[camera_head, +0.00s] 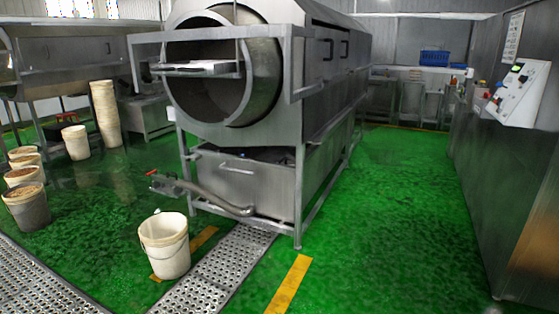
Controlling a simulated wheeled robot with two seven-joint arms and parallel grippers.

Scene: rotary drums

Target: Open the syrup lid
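Neither of my grippers is in view. I cannot make out anything that is clearly a syrup lid. A large steel rotary drum machine (262,80) stands in the middle, with its round drum mouth open towards me. A steel tank (243,183) sits in the frame under the drum. A bent pipe with a red handle (215,198) runs along the tank's front. A white bucket (164,246) with a wire handle stands on the floor in front, and its top looks open.
Steel cabinets (500,190) with a tilted control panel (519,93) line the right side. Filled buckets (27,207) and a bucket stack (106,112) stand at left. Metal floor grating (205,285) runs in front of the drum machine. The green floor (400,230) at centre right is clear.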

